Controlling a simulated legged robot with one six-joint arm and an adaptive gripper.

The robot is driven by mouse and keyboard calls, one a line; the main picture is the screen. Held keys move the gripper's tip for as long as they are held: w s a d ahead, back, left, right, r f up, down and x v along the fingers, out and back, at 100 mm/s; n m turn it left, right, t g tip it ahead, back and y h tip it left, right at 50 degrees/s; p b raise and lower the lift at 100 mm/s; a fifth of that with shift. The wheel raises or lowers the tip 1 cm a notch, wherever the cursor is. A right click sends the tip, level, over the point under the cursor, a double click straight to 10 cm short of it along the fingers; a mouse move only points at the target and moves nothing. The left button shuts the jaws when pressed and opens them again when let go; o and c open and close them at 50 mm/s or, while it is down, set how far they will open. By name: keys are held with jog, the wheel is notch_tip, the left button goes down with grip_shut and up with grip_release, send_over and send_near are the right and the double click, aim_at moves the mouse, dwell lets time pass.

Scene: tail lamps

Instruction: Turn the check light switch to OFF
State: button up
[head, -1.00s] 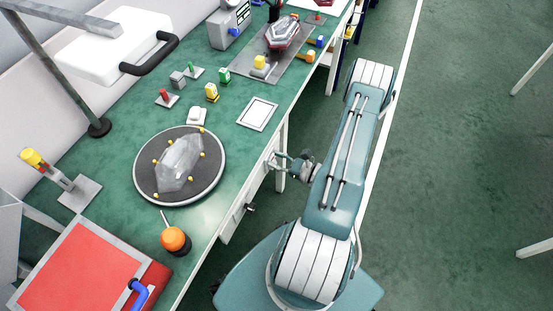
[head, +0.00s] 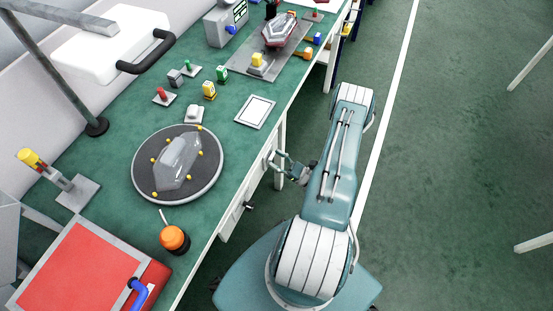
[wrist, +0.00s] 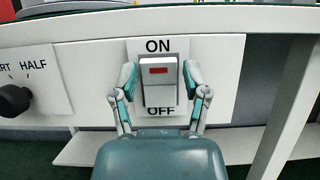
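The check light switch (wrist: 159,94) is a white rocker with a red mark on its upper half, on the bench's front panel in the wrist view. "ON" is printed above it and "OFF", partly covered, below. I cannot tell for certain which half is pressed in. My gripper (wrist: 160,78) is open, with one finger on each side of the switch; I cannot tell whether they touch it.
A black knob (wrist: 14,100) marked "HALF" is left of the switch. A bench leg (wrist: 287,110) stands to the right. On the green bench top are a round turntable (head: 142,178) with a clear lamp, an orange-topped button (head: 174,239) and a red case (head: 80,270).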

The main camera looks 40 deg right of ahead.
dwell(0.4)
jog(key=v, duration=1.2)
jog(key=shift+d, duration=0.2)
jog(key=w+a+r+n+g+y, duration=0.2)
jog(key=w+a+r+n+g, duration=0.1)
jog(key=r+n+g, duration=0.4)
jog(key=w+a+r+n+g+y, duration=0.1)
jog(key=w+a+r+n+g, duration=0.35)
jog(key=r+g, duration=0.3)
jog(key=w+a+r+n+g+y, duration=0.25)
jog(key=r+n+g, duration=0.35)
jog(key=r, duration=0.3)
jog(key=s+a+r+n+t+h, duration=0.2)
jog(key=s+a+r+n+h, duration=0.1)
jog(key=a+r+n+h, duration=0.4)
jog(key=s+a+r+n+t+h, duration=0.2)
jog(key=s+a+r+n+h, duration=0.2)
jog(key=r, duration=0.9)
jog(key=shift+s+a+r+n+t+h, duration=0.3)
jog(key=shift+a+n+h, duration=1.2)
jog(key=shift+a, duration=0.65)
